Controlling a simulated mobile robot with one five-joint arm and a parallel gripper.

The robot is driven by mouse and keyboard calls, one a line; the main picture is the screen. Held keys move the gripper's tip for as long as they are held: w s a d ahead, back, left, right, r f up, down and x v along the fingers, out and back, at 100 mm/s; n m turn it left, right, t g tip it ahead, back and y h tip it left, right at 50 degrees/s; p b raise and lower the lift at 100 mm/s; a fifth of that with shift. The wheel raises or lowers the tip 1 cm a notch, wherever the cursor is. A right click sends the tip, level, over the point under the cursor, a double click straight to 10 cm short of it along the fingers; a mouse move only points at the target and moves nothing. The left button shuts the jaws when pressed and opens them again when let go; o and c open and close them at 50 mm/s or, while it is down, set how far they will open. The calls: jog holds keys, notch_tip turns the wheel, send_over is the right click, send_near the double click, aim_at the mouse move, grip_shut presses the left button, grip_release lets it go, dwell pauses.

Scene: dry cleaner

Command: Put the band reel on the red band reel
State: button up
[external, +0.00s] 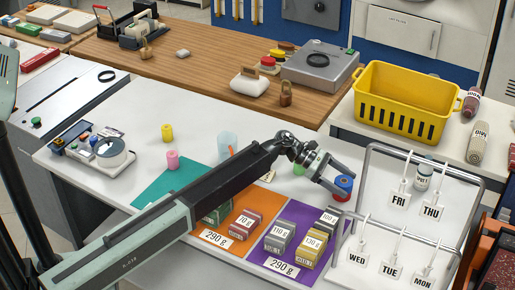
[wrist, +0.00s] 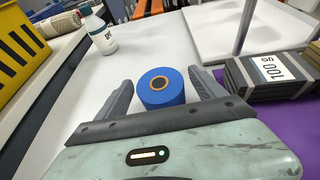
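A blue band reel (external: 344,182) sits on top of the red band reel (external: 340,195) on the white table, right of centre in the external view. My gripper (external: 347,186) is open around the blue reel, one finger on each side. In the wrist view my gripper (wrist: 160,78) shows gaps between both fingers and the reel.
A wire tag rack (external: 372,150) stands to the right, and labelled blocks (external: 281,235) sit on the purple mat. A white bottle (wrist: 100,34) stands beyond the reel. Pink (external: 173,160), yellow (external: 167,132) and green (external: 298,169) pieces are left of the gripper. A yellow basket (external: 405,95) is behind.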

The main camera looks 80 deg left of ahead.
jog(key=shift+r, duration=0.1)
jog(key=shift+s+a+r+p, duration=0.1)
jog(key=shift+r+p, duration=0.15)
jog(key=shift+p, duration=0.1)
jog(key=p+v, duration=0.4)
jog(key=v, duration=0.7)
jog(key=shift+s+a, duration=0.2)
jog(key=shift+s, duration=0.05)
